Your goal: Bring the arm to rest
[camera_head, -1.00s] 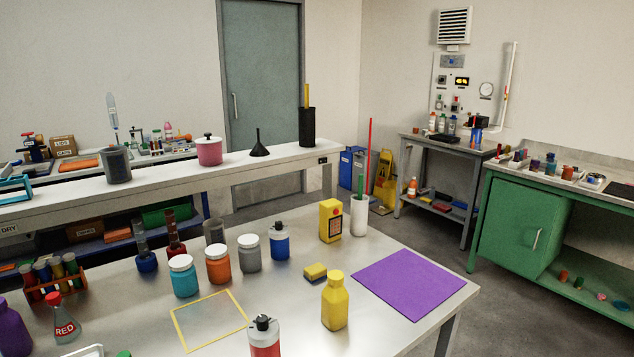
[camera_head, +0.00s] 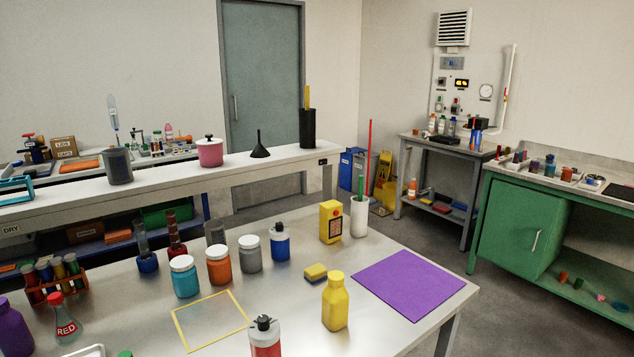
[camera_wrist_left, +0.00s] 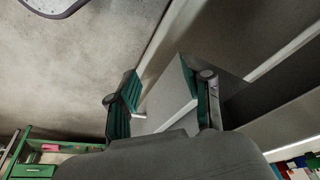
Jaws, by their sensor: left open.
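My left gripper (camera_wrist_left: 165,100) shows in the left wrist view. Its two fingers with green ribbed pads stand apart. Between and behind them is a pale grey, box-like surface; I cannot tell what it is, and nothing looks gripped. Neither arm and neither gripper shows in the head view. My right gripper is in no view.
The near table holds a purple mat (camera_head: 415,285), a yellow bottle (camera_head: 335,302), a yellow outlined square (camera_head: 212,320), several jars and a test-tube rack (camera_head: 52,280). A long white shelf (camera_head: 180,175) stands behind. A green cabinet (camera_head: 520,225) is at right, with grey floor between.

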